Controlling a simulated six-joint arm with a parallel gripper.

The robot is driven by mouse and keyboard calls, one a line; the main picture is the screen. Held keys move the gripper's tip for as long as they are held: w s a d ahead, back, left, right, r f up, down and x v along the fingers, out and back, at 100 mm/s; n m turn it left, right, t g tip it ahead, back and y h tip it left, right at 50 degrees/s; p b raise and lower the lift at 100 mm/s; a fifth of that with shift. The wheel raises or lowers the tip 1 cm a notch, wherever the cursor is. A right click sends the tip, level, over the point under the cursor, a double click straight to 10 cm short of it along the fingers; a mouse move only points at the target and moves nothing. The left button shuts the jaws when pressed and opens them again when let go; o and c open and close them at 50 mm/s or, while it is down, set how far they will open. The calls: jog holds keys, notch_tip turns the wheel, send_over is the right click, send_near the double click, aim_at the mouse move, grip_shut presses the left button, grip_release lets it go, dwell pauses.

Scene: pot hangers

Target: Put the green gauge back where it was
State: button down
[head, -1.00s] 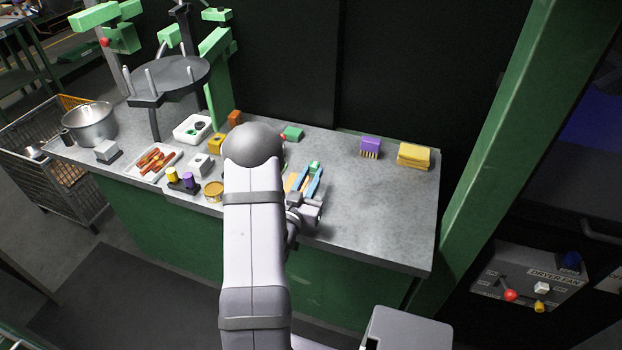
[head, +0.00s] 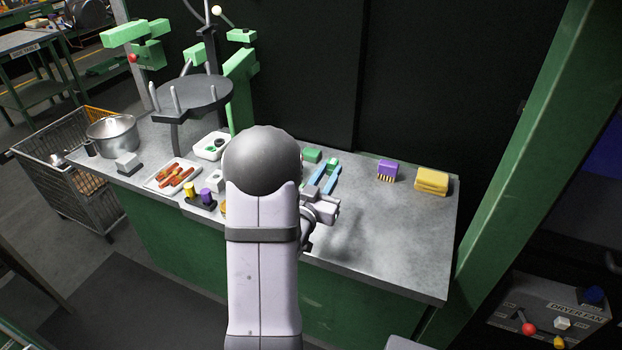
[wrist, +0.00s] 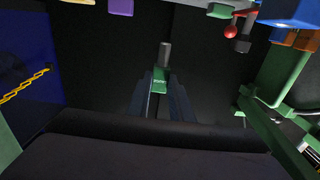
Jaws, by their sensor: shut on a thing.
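My gripper (head: 325,177) has blue fingers and is held above the worktop, in front of the black back wall. It is shut on the green gauge. In the head view only a small green bit of the gauge (head: 333,161) shows at the fingertips. In the wrist view the gauge (wrist: 159,82) is a small green block with pale lettering and a grey cylinder on its end, between the dark fingers of my gripper (wrist: 160,92). A separate green block (head: 312,156) lies on the worktop (head: 390,235), just left of the fingertips.
A purple brush (head: 387,169) and a yellow sponge (head: 431,181) lie at the back right. A white tray of red sticks (head: 173,176), a metal pot (head: 113,135) and a dark round stand (head: 194,95) are at left. My arm hides the middle front; the right front is clear.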

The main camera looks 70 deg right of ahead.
jog(key=shift+w, duration=0.1)
jog(key=w+a+r+n+t+y, duration=0.15)
jog(key=w+t, duration=0.25)
jog(key=w, duration=0.8)
jog(key=w+a+n+t, duration=0.3)
jog(key=w, duration=0.9)
jog(key=shift+w+d+f+p, duration=0.15)
jog(key=shift+f+p, duration=0.2)
jog(key=shift+f, duration=2.3)
jog(key=shift+d+f+p, duration=0.15)
jog(key=shift+f+p, duration=0.2)
jog(key=shift+f, duration=2.3)
jog(key=shift+f, duration=0.1)
jog(key=shift+f, duration=0.15)
jog(key=c, duration=1.6)
grip_release()
